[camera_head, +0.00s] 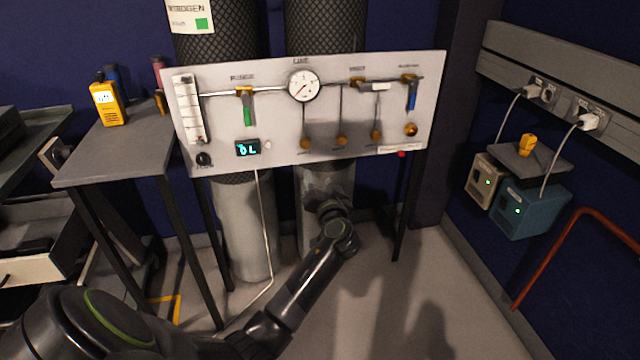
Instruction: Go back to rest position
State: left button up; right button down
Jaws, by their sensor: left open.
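My left arm comes in from the lower left and reaches up in front of the gas panel (270,165). My left gripper (322,188) is at its end, below the panel's lower edge and in front of the right-hand cylinder (312,230). It is dark against the cylinder, so its fingers are hard to make out. It is open, and I see nothing held in it. My right gripper is not in view.
The panel carries a round gauge (304,86), a green-handled valve (247,108), a blue-handled valve (411,96) and a lit display (247,148). A grey table (115,150) with a yellow meter (107,103) stands left. Boxes (530,208) hang right. Floor (420,300) is clear.

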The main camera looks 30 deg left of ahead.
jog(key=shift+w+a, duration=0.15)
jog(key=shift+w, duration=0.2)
